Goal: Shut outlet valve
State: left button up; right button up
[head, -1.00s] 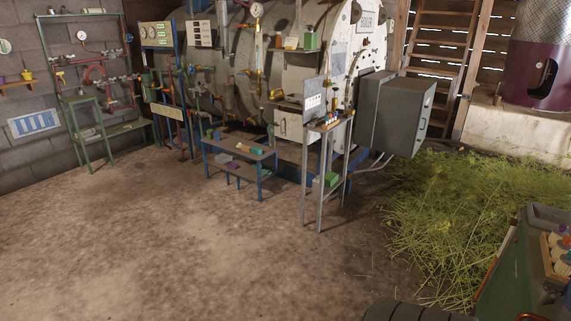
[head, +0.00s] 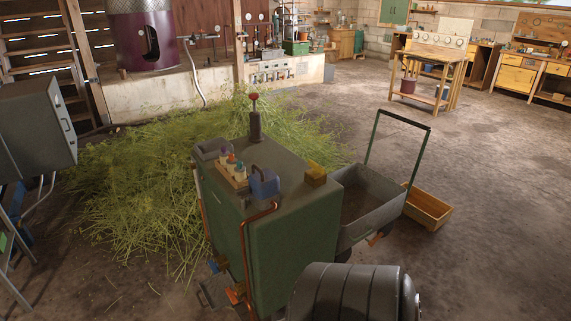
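I cannot pick out the outlet valve for certain in the head view. A purple still vessel (head: 147,42) with a dark opening stands on a pale ledge at the back left. A pale pipe (head: 194,75) runs down beside it. Right of it, at the back, is a pale panel (head: 285,72) with small fittings, pipes and gauges above it, too small to tell any valve apart. Neither of my grippers shows.
A green cabinet (head: 285,240) with a tray of bottles on top stands close in front. A dark ribbed cylinder (head: 350,292), a grey cart (head: 368,195) and a wooden crate (head: 428,208) are beside it. Cut herbs (head: 140,190) cover the floor left; the right floor is open.

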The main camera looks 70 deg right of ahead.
aim_at(232, 295)
jog(key=z, duration=2.25)
jog(key=i+j+z, duration=0.15)
jog(key=j+z, duration=0.25)
jog(key=i+j+z, duration=0.1)
jog(key=j+z, duration=1.15)
